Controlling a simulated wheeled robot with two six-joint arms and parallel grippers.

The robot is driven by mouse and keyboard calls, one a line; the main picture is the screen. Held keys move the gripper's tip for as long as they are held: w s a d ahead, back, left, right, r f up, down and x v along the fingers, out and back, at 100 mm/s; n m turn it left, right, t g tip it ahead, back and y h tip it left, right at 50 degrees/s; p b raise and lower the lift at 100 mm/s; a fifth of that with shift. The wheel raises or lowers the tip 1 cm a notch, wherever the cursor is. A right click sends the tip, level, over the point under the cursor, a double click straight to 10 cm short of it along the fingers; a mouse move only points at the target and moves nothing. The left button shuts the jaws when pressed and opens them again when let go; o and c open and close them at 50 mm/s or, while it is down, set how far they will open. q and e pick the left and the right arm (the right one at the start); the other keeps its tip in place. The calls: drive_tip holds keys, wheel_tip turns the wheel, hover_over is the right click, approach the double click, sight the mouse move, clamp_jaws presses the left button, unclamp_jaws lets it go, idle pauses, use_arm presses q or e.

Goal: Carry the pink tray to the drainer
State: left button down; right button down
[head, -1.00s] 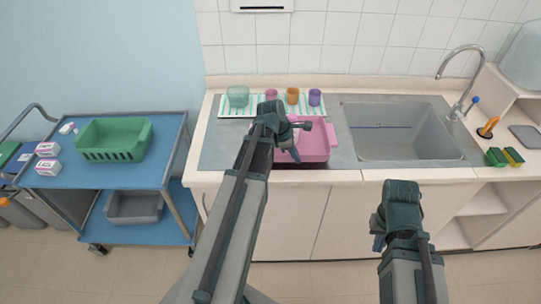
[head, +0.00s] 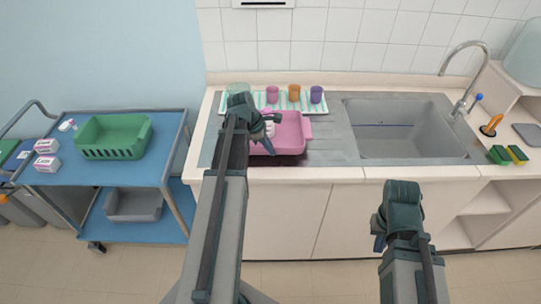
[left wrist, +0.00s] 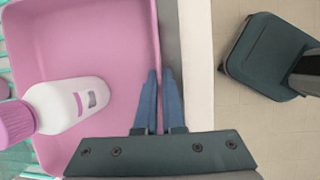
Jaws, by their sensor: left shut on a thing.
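The pink tray (head: 292,133) is over the grey metal drainer surface (head: 335,145) left of the sink, with a dark shadow below its front edge; it looks slightly raised. My left gripper (head: 266,119) is shut on the tray's wall; the left wrist view shows both blue fingers (left wrist: 160,98) closed around the rim of the tray (left wrist: 95,40). A white bottle with a pink cap (left wrist: 65,106) lies inside the tray. My right gripper (head: 400,205) hangs empty in front of the cabinet; its fingers are not clear.
Behind the tray, a striped mat (head: 233,108) holds several coloured cups, such as the orange cup (head: 294,93). The sink (head: 405,130) is to the right. A blue trolley (head: 95,178) with a green basket (head: 112,137) stands to the left.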

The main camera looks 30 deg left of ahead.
use_arm(q)
wheel_tip(320, 180, down, 3)
drive_tip(key=shift+r+b, duration=0.1)
drive_tip(key=shift+b, duration=0.9)
drive_tip(key=shift+r, duration=0.1)
drive_tip(key=c, duration=1.5)
unclamp_jaws()
drive_tip(key=shift+f, duration=0.2)
drive_tip(key=o, duration=0.5)
drive_tip(key=shift+d+r, duration=0.1)
